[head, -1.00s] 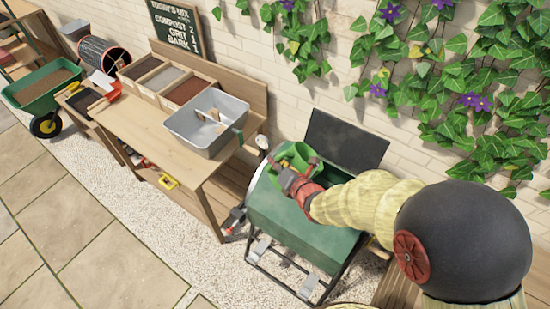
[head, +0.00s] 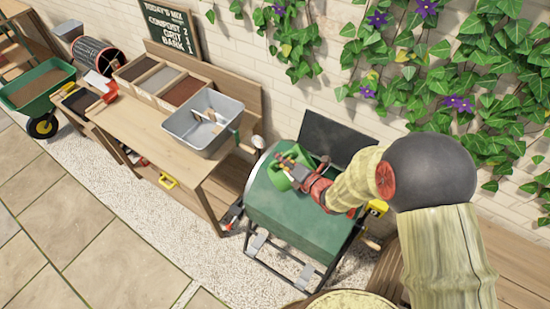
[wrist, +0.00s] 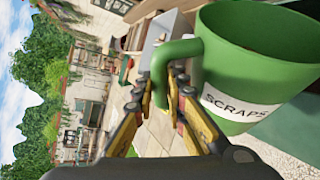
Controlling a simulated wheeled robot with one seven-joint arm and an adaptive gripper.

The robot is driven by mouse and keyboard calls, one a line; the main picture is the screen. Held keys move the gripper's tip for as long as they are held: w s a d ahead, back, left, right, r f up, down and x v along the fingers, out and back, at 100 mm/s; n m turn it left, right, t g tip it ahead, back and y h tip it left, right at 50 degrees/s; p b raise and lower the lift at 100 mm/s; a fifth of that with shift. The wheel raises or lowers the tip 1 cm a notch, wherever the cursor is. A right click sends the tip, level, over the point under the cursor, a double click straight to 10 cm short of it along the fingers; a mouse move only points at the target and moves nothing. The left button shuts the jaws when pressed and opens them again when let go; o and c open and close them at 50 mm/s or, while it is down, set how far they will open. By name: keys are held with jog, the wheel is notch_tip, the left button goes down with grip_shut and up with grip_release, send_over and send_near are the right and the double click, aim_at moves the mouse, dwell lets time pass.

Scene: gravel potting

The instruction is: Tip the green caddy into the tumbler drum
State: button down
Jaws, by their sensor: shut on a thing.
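The green caddy (wrist: 255,55) carries a white "SCRAPS" label and is dark inside. My gripper (wrist: 172,95) is shut on the caddy's handle in the wrist view. In the head view the caddy (head: 282,178) is tilted and sits over the left part of the tumbler drum's opening, with my gripper (head: 298,172) at its upper right. The tumbler drum (head: 290,223) is green, on a dark metal frame, with its dark lid (head: 338,140) raised against the wall. My arm and the caddy hide most of the opening. I cannot see whether anything falls out.
A wooden bench (head: 150,125) stands left of the drum, with a grey metal tub (head: 203,135) and a divided box of materials (head: 160,82). A green wheelbarrow (head: 38,88) is far left. Ivy (head: 460,60) hangs on the wall. The paving (head: 90,240) in front is clear.

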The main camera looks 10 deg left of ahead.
jog(key=shift+w+d+m+g+y+p, duration=0.15)
jog(key=shift+w+d+m+y, duration=0.4)
jog(key=shift+d, duration=0.55)
jog(key=shift+w+d+m+g+y+p, duration=0.1)
jog(key=shift+w+d+m+y, duration=0.15)
jog(key=shift+w+d+m, duration=0.7)
jog(key=shift+w+d+m+g+y+p, duration=0.15)
jog(key=shift+w+d+m+y, duration=0.3)
jog(key=shift+d, duration=0.8)
jog(key=w+d+m+y, duration=0.2)
jog(key=w+d+m, duration=0.1)
jog(key=d, duration=0.3)
jog(key=shift+w+d+t+b, duration=0.3)
jog(key=shift+w+d, duration=0.1)
jog(key=shift+w, duration=0.25)
jog(key=shift+r, duration=0.1)
